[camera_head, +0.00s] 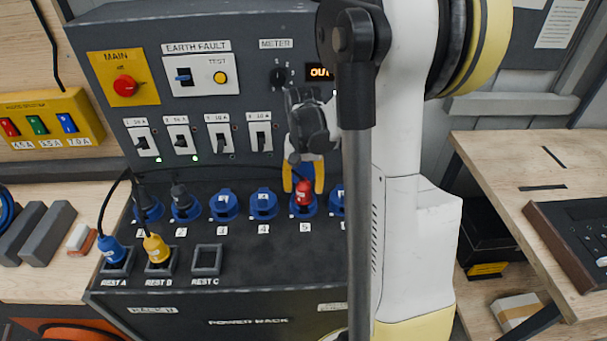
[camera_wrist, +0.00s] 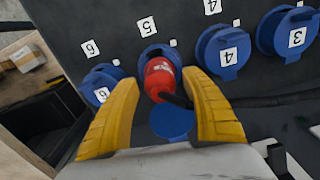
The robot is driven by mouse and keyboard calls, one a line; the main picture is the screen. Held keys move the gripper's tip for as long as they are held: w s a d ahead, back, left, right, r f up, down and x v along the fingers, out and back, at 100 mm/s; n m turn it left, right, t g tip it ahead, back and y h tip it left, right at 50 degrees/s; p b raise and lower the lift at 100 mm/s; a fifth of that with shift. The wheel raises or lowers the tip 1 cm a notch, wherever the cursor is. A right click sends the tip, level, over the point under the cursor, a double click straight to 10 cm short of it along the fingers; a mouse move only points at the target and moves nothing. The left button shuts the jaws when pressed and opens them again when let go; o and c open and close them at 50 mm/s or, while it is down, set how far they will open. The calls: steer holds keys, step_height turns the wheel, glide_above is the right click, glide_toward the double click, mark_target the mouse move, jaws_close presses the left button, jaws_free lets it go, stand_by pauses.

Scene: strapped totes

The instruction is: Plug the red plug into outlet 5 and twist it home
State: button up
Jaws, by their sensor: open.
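The red plug (camera_head: 304,193) sits in outlet 5 (camera_head: 303,210) on the power rack, with its lid open. In the wrist view the red plug (camera_wrist: 160,78) stands in the blue ring of outlet 5 (camera_wrist: 152,52), and the open blue lid (camera_wrist: 171,122) hangs beside it. Whether the plug is fully seated or twisted cannot be told. My gripper (camera_head: 304,188) is over the plug, and its yellow fingers (camera_wrist: 165,95) are open on either side of it, apart from it. Part of the plug's black cable end shows.
Outlet 4 (camera_wrist: 222,50) and outlet 6 (camera_wrist: 100,85) flank it with lids shut. A blue plug (camera_head: 111,250) and a yellow plug (camera_head: 156,248) stand in rests A and B; rest C (camera_head: 207,260) is empty. Breaker switches (camera_head: 219,138) line the panel above.

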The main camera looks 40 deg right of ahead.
step_height(320, 180, up, 11)
steer(key=shift+r, duration=0.15)
steer(key=shift+a, duration=0.15)
steer(key=s+a+f+n+t+b, duration=0.1)
steer(key=s+a+n+t+b, duration=0.1)
steer(key=a, duration=0.9)
steer(key=s+a+f+n+t+b, duration=0.1)
steer(key=s+a+n+t+b, duration=0.1)
steer(key=s+a+n+t, duration=0.3)
steer(key=s+a+n, duration=0.1)
steer(key=s+a, duration=0.2)
steer(key=a, duration=0.2)
steer(key=shift+a+f+n+b, duration=0.25)
steer(key=shift+a+n+b, duration=0.1)
steer(key=shift+n+b, duration=0.05)
steer(key=shift+c, duration=0.4)
stand_by(1.0)
